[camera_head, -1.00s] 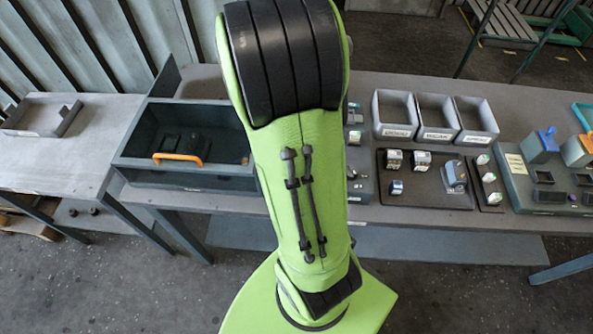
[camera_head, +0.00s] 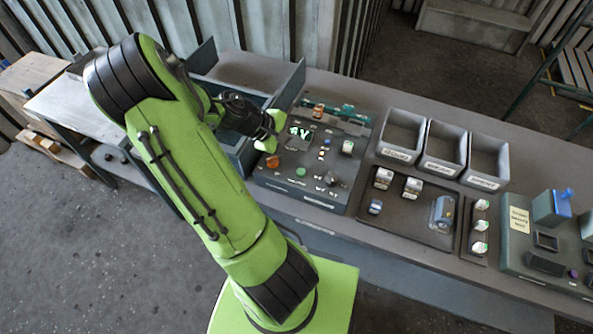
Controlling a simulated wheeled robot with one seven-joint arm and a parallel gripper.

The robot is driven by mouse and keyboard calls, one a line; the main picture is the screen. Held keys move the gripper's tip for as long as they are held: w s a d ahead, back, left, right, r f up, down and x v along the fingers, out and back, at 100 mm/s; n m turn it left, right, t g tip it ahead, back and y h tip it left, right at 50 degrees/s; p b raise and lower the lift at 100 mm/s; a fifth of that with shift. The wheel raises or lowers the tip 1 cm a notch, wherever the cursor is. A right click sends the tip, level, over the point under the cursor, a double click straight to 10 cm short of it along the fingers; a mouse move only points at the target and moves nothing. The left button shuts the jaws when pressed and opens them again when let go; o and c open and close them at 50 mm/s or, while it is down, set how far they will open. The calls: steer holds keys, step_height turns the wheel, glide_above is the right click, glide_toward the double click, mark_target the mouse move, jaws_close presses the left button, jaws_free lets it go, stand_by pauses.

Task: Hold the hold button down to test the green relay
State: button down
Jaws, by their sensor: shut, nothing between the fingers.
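My gripper (camera_head: 273,140) is above the left edge of a dark test panel (camera_head: 340,190) on the bench. It appears shut, with nothing seen between the fingers. The panel carries an orange-red round button (camera_head: 272,161) just below my gripper in the picture, a green round button (camera_head: 300,171), and small blue and white parts. I cannot tell which one is the hold button, or whether my gripper touches the panel. Which relay is the green one is too small to tell.
A black tray (camera_head: 407,222) right of the panel holds several small relays and a grey cylindrical part. Three grey labelled bins (camera_head: 447,149) stand behind it. A narrow strip (camera_head: 474,249) holds white parts. A dark drawer box (camera_head: 297,85) stands behind my arm.

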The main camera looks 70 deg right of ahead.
mark_target(298, 172)
steer(key=shift+f, duration=0.1)
step_height(298, 172, down, 9)
steer(key=b, duration=0.8)
stand_by(1.6)
steer(key=shift+f, duration=0.2)
steer(key=shift+f+b, duration=0.45)
steer(key=shift+b, duration=0.05)
stand_by(0.5)
stand_by(2.0)
steer(key=shift+r+p, duration=0.85)
steer(key=shift+r, duration=0.15)
